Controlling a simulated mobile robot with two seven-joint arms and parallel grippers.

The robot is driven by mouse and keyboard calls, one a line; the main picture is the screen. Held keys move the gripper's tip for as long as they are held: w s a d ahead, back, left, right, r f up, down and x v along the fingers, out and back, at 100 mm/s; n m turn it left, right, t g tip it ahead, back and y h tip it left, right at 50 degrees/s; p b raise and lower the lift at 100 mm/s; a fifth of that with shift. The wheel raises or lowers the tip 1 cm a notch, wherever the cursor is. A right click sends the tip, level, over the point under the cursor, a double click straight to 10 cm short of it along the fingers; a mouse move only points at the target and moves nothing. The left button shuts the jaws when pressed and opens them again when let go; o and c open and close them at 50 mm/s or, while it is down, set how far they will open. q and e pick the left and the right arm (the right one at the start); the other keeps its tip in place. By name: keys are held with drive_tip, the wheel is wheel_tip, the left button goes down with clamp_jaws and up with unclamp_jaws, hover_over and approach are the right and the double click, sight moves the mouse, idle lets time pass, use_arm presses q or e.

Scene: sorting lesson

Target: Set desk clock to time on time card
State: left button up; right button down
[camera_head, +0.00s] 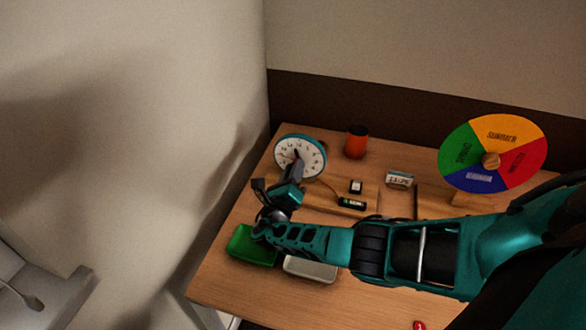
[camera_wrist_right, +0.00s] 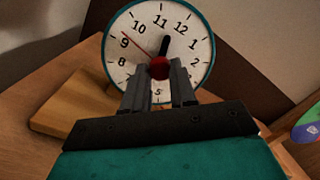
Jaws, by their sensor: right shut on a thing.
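The desk clock (camera_head: 312,149) is a round white dial with a teal rim at the back left of the table. In the right wrist view the clock (camera_wrist_right: 198,58) fills the top middle, upright and facing me. A thick black hand (camera_wrist_right: 165,45) points near 12, and a thin red hand (camera_wrist_right: 139,46) points between 9 and 10. My right gripper (camera_wrist_right: 165,72) is shut on the red knob (camera_wrist_right: 158,69) at the dial's centre; its fingers hide the lower dial. The time card (camera_head: 399,180) stands at mid-table, its small digits looking like 11:25. My left gripper is out of view.
A colour season wheel (camera_head: 515,150) stands at the right. A green tray (camera_head: 246,248) and a pale tray (camera_head: 311,269) lie at the front left beneath my right arm. Small dark blocks (camera_head: 352,203) lie mid-table.

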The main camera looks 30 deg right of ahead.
drive_tip(key=n, duration=0.3)
drive_tip(key=n+y, duration=0.1)
drive_tip(key=n, duration=0.2)
drive_tip(key=shift+s+f+n+t, duration=0.2)
drive_tip(key=shift+n+t, duration=0.1)
drive_tip(key=shift+n, duration=0.1)
idle(0.3)
drive_tip(key=c, duration=0.9)
unclamp_jaws()
drive_tip(key=shift+w+r, duration=0.1)
drive_tip(key=shift+r, duration=0.05)
drive_tip(key=v, duration=1.3)
